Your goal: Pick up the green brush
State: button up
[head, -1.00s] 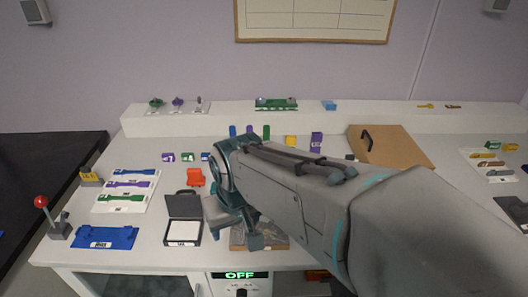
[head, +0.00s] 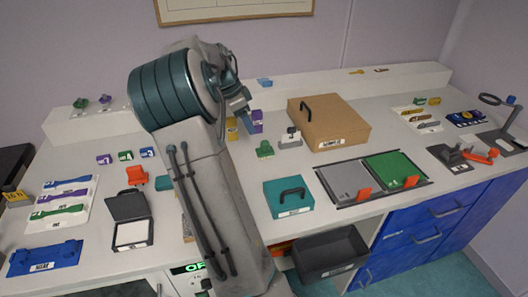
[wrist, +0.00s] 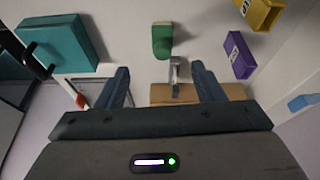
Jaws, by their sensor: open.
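A small green object, the likely green brush (head: 264,149), stands on the bench between the teal case and the purple block. In the wrist view the green brush (wrist: 162,40) shows ahead of my gripper, between the lines of the two fingers and beyond their tips. My gripper (head: 243,118) is above the bench to the upper left of the brush in the head view. In the wrist view my gripper (wrist: 160,75) has its fingers wide apart, with nothing held. A grey-white item (head: 290,138) stands close beside the brush.
A teal case (head: 288,197) lies in front of the brush, and a large brown box (head: 328,122) stands to its right. A purple block (head: 257,121) and a yellow block (wrist: 258,12) are near. A tray with grey and green plates (head: 395,171) lies at right.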

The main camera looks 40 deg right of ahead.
aim_at(265, 142)
jog(key=shift+m, duration=0.5)
jog(key=x, duration=0.3)
jog(key=d+x, duration=0.1)
jog(key=x, duration=0.5)
jog(key=shift+d+r, duration=0.25)
jog(key=shift+r, duration=0.1)
jog(key=shift+s+d+p+x, duration=0.1)
jog(key=shift+s+p+x, duration=0.1)
jog(key=shift+x, duration=0.75)
jog(key=shift+s+d+p+x, duration=0.1)
jog(key=shift+p+x, duration=0.05)
jog(key=shift+x, duration=0.75)
jog(key=shift+s+d+p+x, duration=0.1)
jog(key=shift+p+x, duration=0.1)
jog(key=shift+x, duration=0.75)
jog(key=shift+r, duration=0.15)
jog(key=shift+a, duration=0.1)
jog(key=c, duration=1)
jog(key=shift+c, duration=0.5)
jog(key=shift+r, duration=0.1)
